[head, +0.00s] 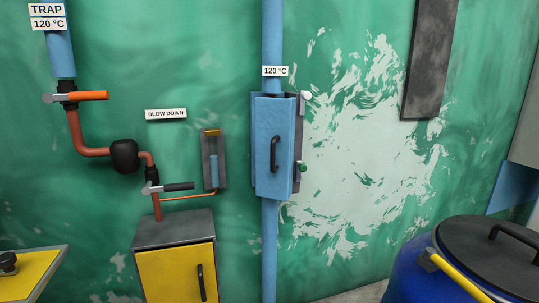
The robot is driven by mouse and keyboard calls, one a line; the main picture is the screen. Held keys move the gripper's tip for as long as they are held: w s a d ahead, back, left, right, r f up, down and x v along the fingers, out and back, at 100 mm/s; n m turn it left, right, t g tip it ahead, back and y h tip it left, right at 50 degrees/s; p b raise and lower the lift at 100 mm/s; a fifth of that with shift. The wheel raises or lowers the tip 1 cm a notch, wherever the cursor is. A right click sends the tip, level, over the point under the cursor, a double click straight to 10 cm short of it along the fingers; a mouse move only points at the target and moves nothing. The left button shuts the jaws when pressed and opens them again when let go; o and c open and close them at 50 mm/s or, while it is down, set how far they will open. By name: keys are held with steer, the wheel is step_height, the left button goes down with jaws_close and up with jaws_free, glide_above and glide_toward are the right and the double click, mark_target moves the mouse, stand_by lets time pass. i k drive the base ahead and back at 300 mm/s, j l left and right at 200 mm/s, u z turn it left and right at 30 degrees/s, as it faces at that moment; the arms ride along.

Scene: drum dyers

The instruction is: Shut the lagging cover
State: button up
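The lagging cover (264,132) is a light blue box-like door with a black vertical bar handle (274,154). It sits around the blue vertical pipe (271,30) in the middle of the head view, below a "120 °C" label. My gripper is not in view.
A yellow-doored cabinet (171,273) stands lower left below red pipework with an orange-handled valve (88,96). A blue drum (416,272) with a dark lid is at lower right.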

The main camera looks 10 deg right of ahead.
mark_target(275, 117)
steer(key=i+z, duration=0.15)
steer(key=i, duration=0.3)
steer(key=i+j+z, duration=0.15)
steer(key=i, duration=0.25)
steer(key=i+j+z, duration=0.2)
steer(key=i, duration=0.25)
steer(key=i+j+z, duration=0.15)
steer(key=i, duration=0.25)
steer(key=k+j, duration=0.35)
steer(key=k, duration=0.25)
steer(key=k+j+u, duration=0.1)
steer(key=k+j, duration=0.3)
steer(key=k, duration=0.15)
